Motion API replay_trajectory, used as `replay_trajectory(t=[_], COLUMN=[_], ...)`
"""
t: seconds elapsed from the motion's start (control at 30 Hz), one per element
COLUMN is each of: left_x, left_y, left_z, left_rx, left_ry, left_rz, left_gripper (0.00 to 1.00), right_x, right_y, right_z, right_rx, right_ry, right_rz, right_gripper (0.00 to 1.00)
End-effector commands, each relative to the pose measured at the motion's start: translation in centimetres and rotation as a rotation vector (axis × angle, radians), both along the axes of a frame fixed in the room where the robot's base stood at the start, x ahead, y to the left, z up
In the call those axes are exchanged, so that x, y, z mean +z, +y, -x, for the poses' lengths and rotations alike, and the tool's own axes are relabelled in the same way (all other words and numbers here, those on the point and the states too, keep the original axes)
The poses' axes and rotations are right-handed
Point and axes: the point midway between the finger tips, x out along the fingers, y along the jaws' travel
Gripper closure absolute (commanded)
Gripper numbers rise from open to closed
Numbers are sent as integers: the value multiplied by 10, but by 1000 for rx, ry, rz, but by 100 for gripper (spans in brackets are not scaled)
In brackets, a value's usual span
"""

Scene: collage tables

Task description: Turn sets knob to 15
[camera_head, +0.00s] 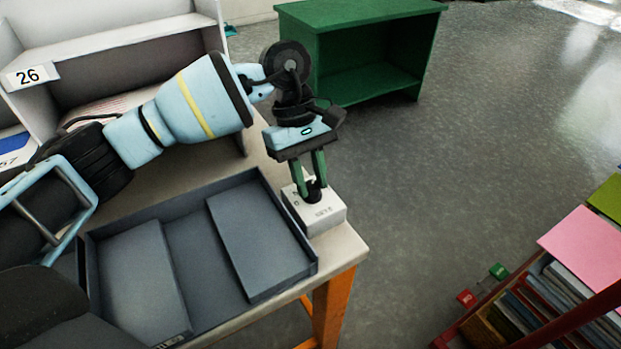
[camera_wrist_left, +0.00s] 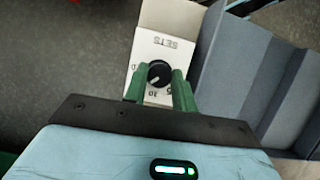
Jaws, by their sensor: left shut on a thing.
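The sets knob (camera_wrist_left: 158,74) is a round black dial on a white box (camera_head: 328,215) at the table's right corner. The box top reads "SETS" in the left wrist view, upside down, with a "10" near the knob and other marks partly hidden by the fingers. My left gripper (camera_head: 313,190) points down at the box, its green fingers shut on the knob from both sides. It also shows in the left wrist view (camera_wrist_left: 160,90). The knob has a light pointer line, but the value it points to cannot be read for sure. My right gripper is not in view.
A dark grey tray (camera_head: 310,262) with flat panels lies left of the box on the table (camera_head: 345,248). A shelf with a "26" label (camera_head: 30,76) stands behind. A green cabinet (camera_head: 365,14) is on the floor, and a rack of colored papers (camera_head: 585,248) is at right.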

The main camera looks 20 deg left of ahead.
Motion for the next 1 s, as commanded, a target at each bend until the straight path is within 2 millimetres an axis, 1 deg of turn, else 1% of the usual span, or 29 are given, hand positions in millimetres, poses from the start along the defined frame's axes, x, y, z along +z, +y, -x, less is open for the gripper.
replay_trajectory(t=[0.2,0.57,0.6,0.73,0.77,1.0], left_x=[1,1,1,1,1,0], left_y=[0,0,0,0,0,0], left_z=[-1,-1,-1,-1,-1,0], left_rx=[-34,-36,-36,-36,-36,-36], left_ry=[-3,-3,-3,-2,-2,-1], left_rz=[0,0,0,-1,-1,0], left_gripper=[96,96,71,54,52,52], right_x=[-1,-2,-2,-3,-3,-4], right_y=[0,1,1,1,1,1], right_z=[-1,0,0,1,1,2], right_rx=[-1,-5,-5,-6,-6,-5], right_ry=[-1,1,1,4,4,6], right_rz=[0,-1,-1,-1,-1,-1], right_gripper=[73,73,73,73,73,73])
